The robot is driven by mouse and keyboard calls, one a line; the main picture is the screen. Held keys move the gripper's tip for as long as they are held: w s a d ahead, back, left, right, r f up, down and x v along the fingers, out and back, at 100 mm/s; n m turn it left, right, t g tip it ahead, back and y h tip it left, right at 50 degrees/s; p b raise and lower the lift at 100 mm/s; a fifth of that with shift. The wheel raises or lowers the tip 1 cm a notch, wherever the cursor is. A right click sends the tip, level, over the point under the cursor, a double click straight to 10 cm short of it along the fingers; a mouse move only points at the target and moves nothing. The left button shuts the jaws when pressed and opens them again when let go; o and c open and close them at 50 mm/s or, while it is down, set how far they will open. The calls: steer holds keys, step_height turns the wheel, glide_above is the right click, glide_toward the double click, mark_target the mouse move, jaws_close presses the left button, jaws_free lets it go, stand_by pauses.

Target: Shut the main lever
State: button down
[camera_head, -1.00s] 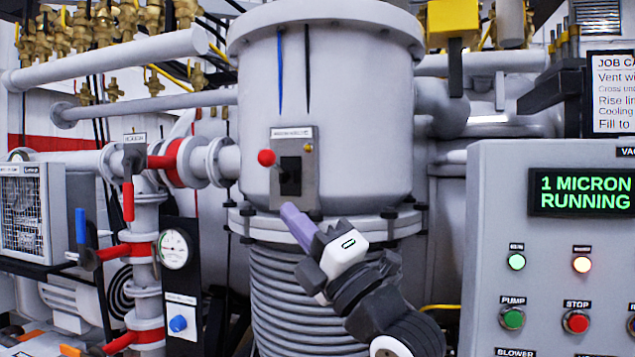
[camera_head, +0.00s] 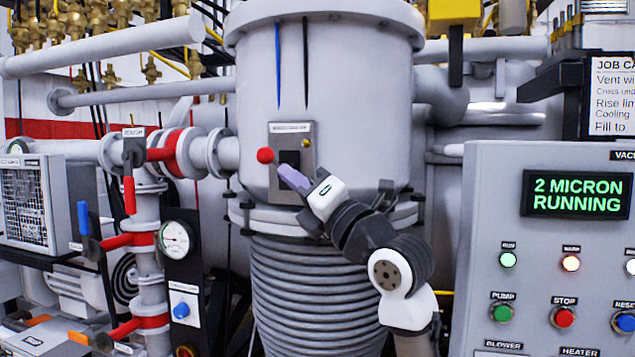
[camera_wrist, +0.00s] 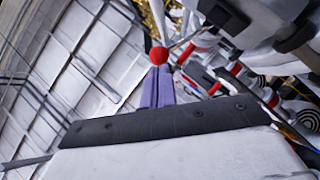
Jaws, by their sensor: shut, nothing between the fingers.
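A lever with a round red knob (camera_head: 265,155) sticks out to the left from a grey plate (camera_head: 305,190) on the front of the big grey cylinder. The plate has a black slot, partly hidden by my fingers. My gripper (camera_head: 284,171) has purple fingers and is shut and empty. In the head view its tips are just right of and slightly below the knob, in front of the slot. In the wrist view the red knob (camera_wrist: 158,56) shows straight beyond the tips of my gripper (camera_wrist: 157,72). I cannot tell whether they touch.
A control panel (camera_head: 555,262) with a green display reading "2 MICRON RUNNING" stands at the right. Pipes with red flanges, a blue-handled valve (camera_head: 83,218) and a round gauge (camera_head: 174,239) are at the left. Ribbed bellows (camera_head: 290,290) lie below the cylinder.

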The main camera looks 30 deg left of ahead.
mark_target(274, 160)
steer(key=shift+p+x, duration=0.45)
steer(key=shift+x, duration=1)
steer(key=shift+w+r+b, duration=0.2)
steer(key=shift+r+b, duration=0.3)
steer(key=shift+r, duration=0.55)
